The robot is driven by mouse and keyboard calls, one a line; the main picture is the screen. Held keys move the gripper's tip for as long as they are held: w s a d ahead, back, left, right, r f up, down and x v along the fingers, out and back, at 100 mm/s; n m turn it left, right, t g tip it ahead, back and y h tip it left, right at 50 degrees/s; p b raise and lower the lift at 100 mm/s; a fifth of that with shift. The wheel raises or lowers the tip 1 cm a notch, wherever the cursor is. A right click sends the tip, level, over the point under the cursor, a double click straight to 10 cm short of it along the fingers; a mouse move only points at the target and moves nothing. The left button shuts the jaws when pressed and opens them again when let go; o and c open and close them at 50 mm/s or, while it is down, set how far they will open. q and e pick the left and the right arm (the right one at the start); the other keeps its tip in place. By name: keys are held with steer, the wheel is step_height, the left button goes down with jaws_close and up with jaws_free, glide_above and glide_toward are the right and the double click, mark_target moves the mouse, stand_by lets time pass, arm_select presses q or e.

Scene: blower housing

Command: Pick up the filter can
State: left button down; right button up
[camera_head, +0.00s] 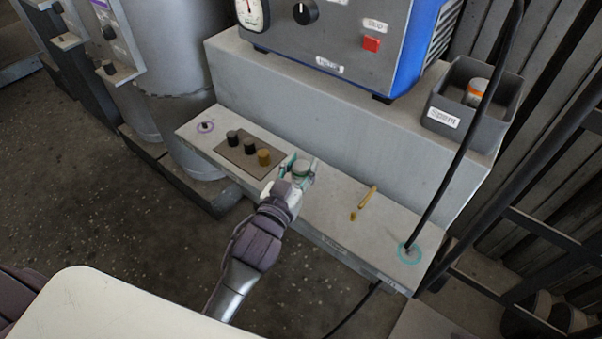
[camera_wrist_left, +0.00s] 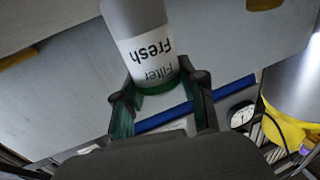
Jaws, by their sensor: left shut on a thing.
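The filter can (camera_wrist_left: 150,45) is a grey cylinder with a white label reading "Fresh Filter", upside down in the left wrist view, and a green band at one end. My left gripper (camera_wrist_left: 160,95) is shut on the can, its fingers on either side of the green-banded end. In the head view my left gripper (camera_head: 298,173) is over the middle of the grey ledge, and the can (camera_head: 301,167) shows small and partly hidden between the fingers. I cannot tell whether the can touches the ledge. My right gripper is not in view.
A grey bin (camera_head: 450,125) holds an orange-banded can (camera_head: 478,92). A black cable (camera_head: 455,160) hangs before it. A blue-grey gauge unit (camera_head: 350,45) stands behind.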

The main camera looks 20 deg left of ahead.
mark_target(301, 165)
arm_select(q)
steer(key=shift+r, duration=0.15)
steer(key=shift+r, duration=0.3)
step_height(301, 165, up, 2)
steer(key=shift+r+p, duration=0.1)
steer(key=shift+p, duration=0.6)
steer(key=shift+r+p, duration=0.35)
steer(key=shift+r, duration=0.55)
step_height(301, 165, up, 4)
steer(key=shift+r+p, duration=0.2)
steer(key=shift+p, duration=0.6)
steer(key=shift+r, duration=0.4)
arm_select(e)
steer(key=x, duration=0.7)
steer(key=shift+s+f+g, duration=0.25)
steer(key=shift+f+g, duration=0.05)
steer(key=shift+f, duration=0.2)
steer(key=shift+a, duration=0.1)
